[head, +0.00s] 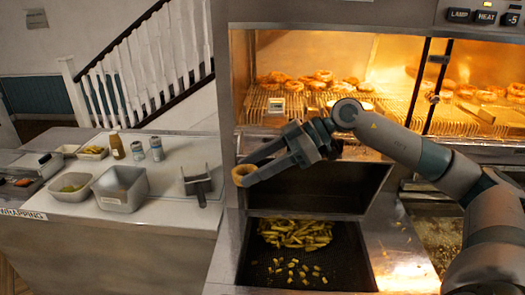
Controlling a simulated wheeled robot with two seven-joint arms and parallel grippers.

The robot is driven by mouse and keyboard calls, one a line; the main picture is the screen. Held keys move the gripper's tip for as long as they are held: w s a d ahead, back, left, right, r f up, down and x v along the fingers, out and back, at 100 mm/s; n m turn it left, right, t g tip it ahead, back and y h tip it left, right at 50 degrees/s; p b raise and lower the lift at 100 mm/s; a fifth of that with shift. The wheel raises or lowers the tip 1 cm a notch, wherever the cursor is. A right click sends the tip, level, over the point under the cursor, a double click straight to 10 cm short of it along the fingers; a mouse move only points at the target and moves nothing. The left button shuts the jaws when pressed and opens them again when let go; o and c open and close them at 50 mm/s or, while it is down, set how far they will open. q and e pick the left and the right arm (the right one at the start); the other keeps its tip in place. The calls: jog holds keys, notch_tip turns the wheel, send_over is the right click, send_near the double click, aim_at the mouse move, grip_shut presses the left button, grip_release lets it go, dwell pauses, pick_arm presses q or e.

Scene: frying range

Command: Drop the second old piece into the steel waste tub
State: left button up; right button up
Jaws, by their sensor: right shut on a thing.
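My right gripper (248,171) reaches left across the front of the heated cabinet. It is shut on a golden-brown fried ring (237,178), the old piece, and holds it in the air near the cabinet's left post. The steel waste tub (121,203) appears to be the square metal tub on the white counter to the left. The ring is to the right of the tub and well apart from it. The tub's floor is partly hidden by its front wall. My left gripper is not in view.
A dark scoop-like holder (198,186) stands between tub and cabinet. A smaller container (71,194) is left of the tub, with a sauce bottle (117,146) and two shakers behind. Rings lie on the lit rack (262,101); chips (295,233) lie in the bin below.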

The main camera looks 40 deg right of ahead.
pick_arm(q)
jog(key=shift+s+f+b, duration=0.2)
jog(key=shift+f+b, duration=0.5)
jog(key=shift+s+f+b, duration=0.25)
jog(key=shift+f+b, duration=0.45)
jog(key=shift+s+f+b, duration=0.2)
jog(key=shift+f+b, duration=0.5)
pick_arm(e)
jog(key=s+a+f+m, duration=0.1)
jog(key=s+a+f, duration=0.1)
jog(key=a+f, duration=0.4)
jog(key=s+a+f+t+h, duration=0.1)
jog(key=s+a+f, duration=0.2)
jog(key=f, duration=1)
jog(key=shift+s+a+f+m+t, duration=0.15)
jog(key=shift+a+f+m+t, duration=0.2)
jog(key=shift+a, duration=1.45)
